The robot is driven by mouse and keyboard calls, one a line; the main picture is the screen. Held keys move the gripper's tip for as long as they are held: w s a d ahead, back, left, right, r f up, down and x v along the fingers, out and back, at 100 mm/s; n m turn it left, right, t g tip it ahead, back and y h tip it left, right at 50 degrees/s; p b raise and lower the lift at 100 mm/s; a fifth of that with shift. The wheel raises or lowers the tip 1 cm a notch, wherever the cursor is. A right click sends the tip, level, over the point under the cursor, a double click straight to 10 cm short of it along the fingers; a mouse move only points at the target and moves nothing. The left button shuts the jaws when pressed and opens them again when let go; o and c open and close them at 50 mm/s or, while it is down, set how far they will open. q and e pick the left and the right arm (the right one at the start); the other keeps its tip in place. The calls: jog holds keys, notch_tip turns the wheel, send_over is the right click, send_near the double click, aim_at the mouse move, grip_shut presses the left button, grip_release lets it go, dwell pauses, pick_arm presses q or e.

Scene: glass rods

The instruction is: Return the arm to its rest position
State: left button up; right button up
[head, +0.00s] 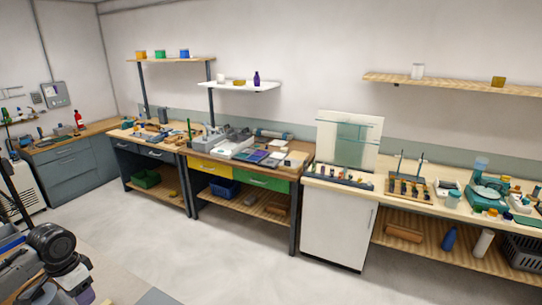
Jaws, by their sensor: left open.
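My left arm (50,243) comes in at the lower left corner, with a dark round joint on top. My left gripper (72,280) is low in that corner beside the near surface, open, and I see nothing held in it. Its fingertips are small and hard to make out. My right gripper is outside the view. A wooden rack (408,188) with thin upright rods and several small dark pieces stands on the right bench, far from the arm. I cannot tell whether the rods are glass.
Benches line the back wall: a wooden one (298,158) with yellow and green drawers, and a pale right one (460,207) with teal equipment (490,190). A white panel (329,125) stands between. Wall shelves hang above. The grey floor (200,250) is clear.

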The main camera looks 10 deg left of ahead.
pick_arm(q)
jog(key=w+d+r+m+t+y, duration=0.2)
jog(key=w+d+r+t+y, duration=0.3)
jog(key=r, duration=0.4)
jog(key=d+r+m+t+p, duration=0.1)
jog(key=d+m+t+p, duration=0.35)
jog(key=d, duration=1.05)
jog(key=s+d+f+n+g+h+p, duration=0.1)
jog(key=s+d+f+n, duration=0.1)
jog(key=s+d+f, duration=0.2)
jog(key=s+d+f+n+g+h+p, duration=0.1)
jog(key=s+d+f, duration=0.3)
jog(key=s, duration=0.7)
jog(key=s+d+f+n+g+h+p, duration=0.1)
jog(key=s+d+f+n+h+p, duration=0.1)
jog(key=s+f, duration=0.5)
jog(key=shift+s+d+f+n+g+h+p, duration=0.2)
jog(key=shift+d+f+n+p, duration=0.1)
jog(key=shift+d+n, duration=0.25)
jog(key=shift+s+d+f+n+g+h+p, duration=0.15)
jog(key=shift+d+f+n+p, duration=0.15)
jog(key=shift+d, duration=0.45)
jog(key=s+d+f+g+p, duration=0.1)
jog(key=s+f+g, duration=0.1)
jog(key=s, duration=0.6)
jog(key=shift+d+f, duration=0.15)
jog(key=shift+f, duration=0.6)
